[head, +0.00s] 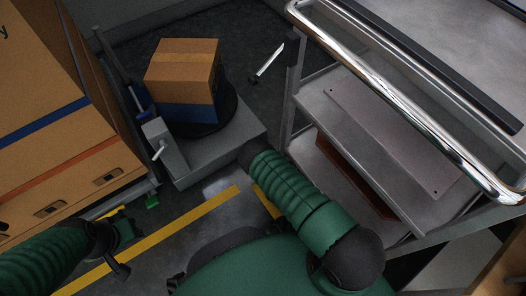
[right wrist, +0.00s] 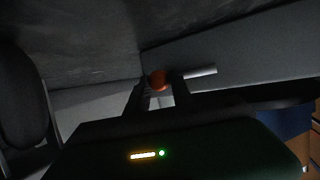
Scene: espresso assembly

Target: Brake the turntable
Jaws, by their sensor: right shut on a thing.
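The turntable (head: 229,104) is a dark disc on a grey platform (head: 240,136), carrying a cardboard box (head: 182,66) with a blue lower band. In the right wrist view, an orange ball knob (right wrist: 157,77) sits between the fingers of my right gripper (right wrist: 160,86), which is shut on it. A pale rod (right wrist: 199,72) runs right from the knob. In the head view my right arm reaches the platform's near right corner and hides the knob and gripper. My left gripper (head: 122,245) is at lower left, away from the turntable; its jaw opening is unclear.
A grey block with a white handle (head: 159,150) stands at the platform's left. Large cardboard boxes (head: 45,150) fill the left side. A metal cart with a chrome rail (head: 405,98) stands close on the right. A yellow floor line (head: 180,227) crosses below the platform.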

